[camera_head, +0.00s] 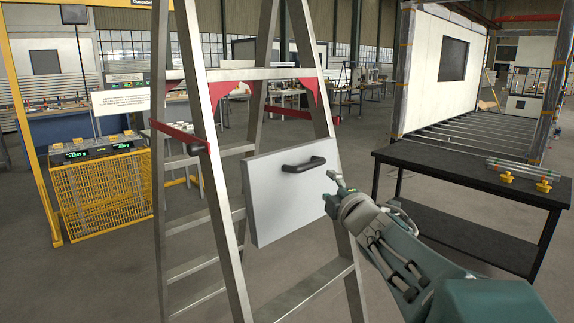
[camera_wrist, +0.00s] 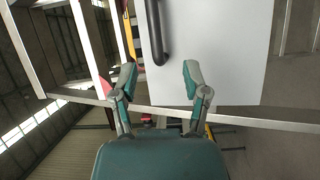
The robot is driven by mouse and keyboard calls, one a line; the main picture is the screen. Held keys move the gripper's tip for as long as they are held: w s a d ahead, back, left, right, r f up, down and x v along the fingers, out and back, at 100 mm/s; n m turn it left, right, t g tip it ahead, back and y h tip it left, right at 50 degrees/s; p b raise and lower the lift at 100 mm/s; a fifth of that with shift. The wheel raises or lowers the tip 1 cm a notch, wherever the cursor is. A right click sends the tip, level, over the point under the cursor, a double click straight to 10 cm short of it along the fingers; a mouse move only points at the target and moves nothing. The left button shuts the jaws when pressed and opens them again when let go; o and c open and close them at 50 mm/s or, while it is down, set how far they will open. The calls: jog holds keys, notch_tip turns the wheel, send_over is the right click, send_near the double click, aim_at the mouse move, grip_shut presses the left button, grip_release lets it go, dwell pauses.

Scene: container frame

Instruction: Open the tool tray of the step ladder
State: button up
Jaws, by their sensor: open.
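The step ladder (camera_head: 206,110) stands upright in the middle of the head view, with metal rails and red brackets. Its tool tray (camera_head: 285,205) is a flat light-grey panel hanging steeply between the rails. A black handle (camera_head: 303,165) sits near the panel's top edge. My gripper (camera_head: 332,188) is just right of the panel, apart from the handle. In the wrist view my gripper (camera_wrist: 158,75) is open and empty. The tray (camera_wrist: 215,50) fills the upper right there, and the handle (camera_wrist: 156,30) lies ahead, roughly between the fingers' lines. Whether a fingertip touches the panel is unclear.
A black table (camera_head: 470,175) with clamps and rods (camera_head: 523,173) stands to the right. A yellow mesh cage (camera_head: 100,195) and yellow frame stand to the left. A white container frame (camera_head: 440,60) is behind the table. The floor around the ladder's front is clear.

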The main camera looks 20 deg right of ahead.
aim_at(313, 167)
jog(key=shift+n+y, duration=0.3)
jog(key=shift+n, duration=0.4)
jog(key=w, duration=0.3)
jog(key=w+d, duration=0.1)
jog(key=w, duration=0.3)
jog(key=w+r, duration=0.1)
jog(key=w, duration=0.3)
jog(key=shift+w+d, duration=0.1)
jog(key=shift+d, duration=0.2)
jog(key=shift+a, duration=0.1)
jog(key=shift+a, duration=0.1)
jog(key=shift+c, duration=1.2)
grip_shut()
